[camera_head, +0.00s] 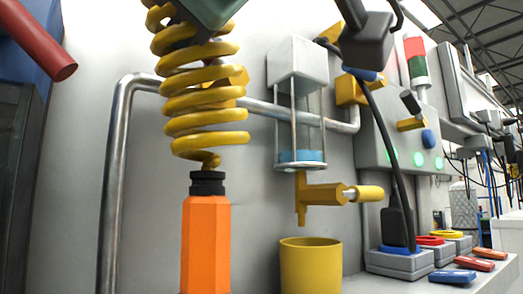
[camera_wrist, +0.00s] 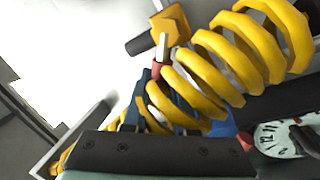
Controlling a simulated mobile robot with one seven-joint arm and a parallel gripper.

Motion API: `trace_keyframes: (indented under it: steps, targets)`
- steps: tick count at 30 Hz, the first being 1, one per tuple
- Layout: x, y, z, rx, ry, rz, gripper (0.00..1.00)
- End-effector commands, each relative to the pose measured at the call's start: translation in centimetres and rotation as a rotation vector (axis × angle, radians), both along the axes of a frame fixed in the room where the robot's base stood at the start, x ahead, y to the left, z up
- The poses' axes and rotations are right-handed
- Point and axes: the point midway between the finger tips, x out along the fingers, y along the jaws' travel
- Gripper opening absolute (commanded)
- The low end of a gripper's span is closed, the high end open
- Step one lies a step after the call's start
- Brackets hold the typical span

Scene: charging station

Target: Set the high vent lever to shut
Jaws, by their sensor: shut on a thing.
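The high vent lever appears in the wrist view as a yellow valve body (camera_wrist: 172,24) with a silver stem and a red grip (camera_wrist: 159,69). A short black cylinder projects from its side. My gripper (camera_wrist: 147,90) reaches up to the red grip and is shut on it; the yellow coil (camera_wrist: 185,95) hides part of the contact. In the head view I cannot clearly make out the lever or my fingertips, and the dark green part (camera_head: 212,10) at the top hides some of the scene.
The yellow coiled hose (camera_head: 200,95) hangs close in front, above an orange handle (camera_head: 206,240). A metal pipe (camera_head: 115,175) runs along the wall. A lower yellow valve (camera_head: 322,192) sits above a yellow cup (camera_head: 310,268). A round gauge (camera_wrist: 280,138) shows at right in the wrist view.

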Motion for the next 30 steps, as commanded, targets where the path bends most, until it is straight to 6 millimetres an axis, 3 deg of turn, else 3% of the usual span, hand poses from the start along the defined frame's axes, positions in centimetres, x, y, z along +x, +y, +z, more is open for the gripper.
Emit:
trace_keyframes:
  steps: [15,30]
  targets:
    - [-0.4,0.7,-2.4,-0.351,-0.251,0.001,0.00]
    - [-0.5,0.8,-3.2,-0.478,-0.344,0.002,0.00]
